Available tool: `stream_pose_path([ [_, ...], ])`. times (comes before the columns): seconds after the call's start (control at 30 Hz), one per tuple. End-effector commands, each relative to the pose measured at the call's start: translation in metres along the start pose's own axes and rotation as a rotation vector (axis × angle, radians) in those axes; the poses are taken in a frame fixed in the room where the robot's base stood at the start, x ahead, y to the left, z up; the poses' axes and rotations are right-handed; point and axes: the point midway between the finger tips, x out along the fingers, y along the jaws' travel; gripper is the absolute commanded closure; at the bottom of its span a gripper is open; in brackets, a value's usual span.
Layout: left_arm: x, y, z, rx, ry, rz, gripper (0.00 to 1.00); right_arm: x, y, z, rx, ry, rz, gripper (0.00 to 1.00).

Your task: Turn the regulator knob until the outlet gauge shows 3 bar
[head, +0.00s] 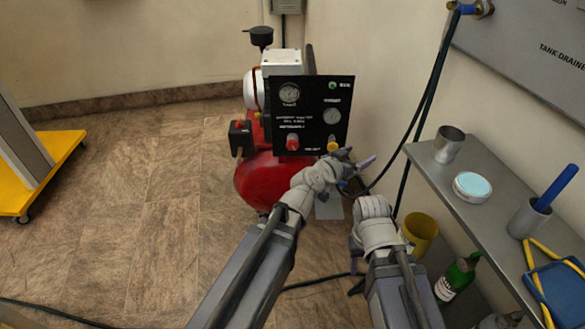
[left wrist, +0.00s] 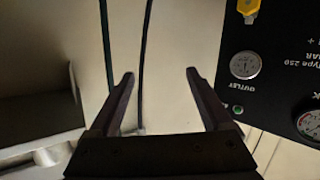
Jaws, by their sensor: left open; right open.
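The black regulator panel (head: 312,104) stands upright on a red compressor. My left gripper (head: 360,163) is open and empty, just right of the panel's lower right corner. In the left wrist view its fingers (left wrist: 160,92) are wide apart, left of the panel. My right gripper (head: 356,284) is open, lower down, partly hidden by its arm.
A yellow fitting (head: 333,147) is beside the red knob, and a second gauge (head: 289,94) is at upper left. A shelf (head: 475,210) on the right holds a metal cup (head: 448,144) and a round tin (head: 472,187). A dark hose hangs along the wall.

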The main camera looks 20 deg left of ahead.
Motion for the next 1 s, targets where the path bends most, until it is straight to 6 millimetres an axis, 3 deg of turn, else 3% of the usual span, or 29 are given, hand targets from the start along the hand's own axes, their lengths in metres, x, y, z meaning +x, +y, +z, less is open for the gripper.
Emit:
stream_pose_path([
  [0.03, 0.008, -0.021, 0.019, -0.009, 0.068, -0.054, 0.17, 0.036, -0.004, -0.002, 0.000, 0.000, 0.000, 0.50],
  [0.2, 0.007, -0.091, 0.034, -0.048, 0.250, -0.277, 0.17, 0.091, -0.009, -0.005, 0.000, 0.001, 0.001, 0.50],
  [0.4, -0.011, -0.163, 0.068, -0.104, 0.338, -0.541, 0.17, 0.139, -0.013, -0.008, 0.000, 0.002, 0.001, 0.50],
  [0.5, -0.019, -0.185, 0.082, -0.128, 0.345, -0.631, 0.17, 0.152, -0.015, -0.009, 0.000, 0.002, 0.001, 0.50],
  [0.67, -0.028, -0.203, 0.093, -0.148, 0.343, -0.706, 0.17, 0.160, -0.015, -0.009, 0.000, 0.002, 0.001, 0.50],
  [1.0, -0.024, -0.210, 0.091, -0.149, 0.342, -0.716, 0.17, 0.158, -0.015, -0.009, 0.000, 0.002, 0.001, 0.50],
])
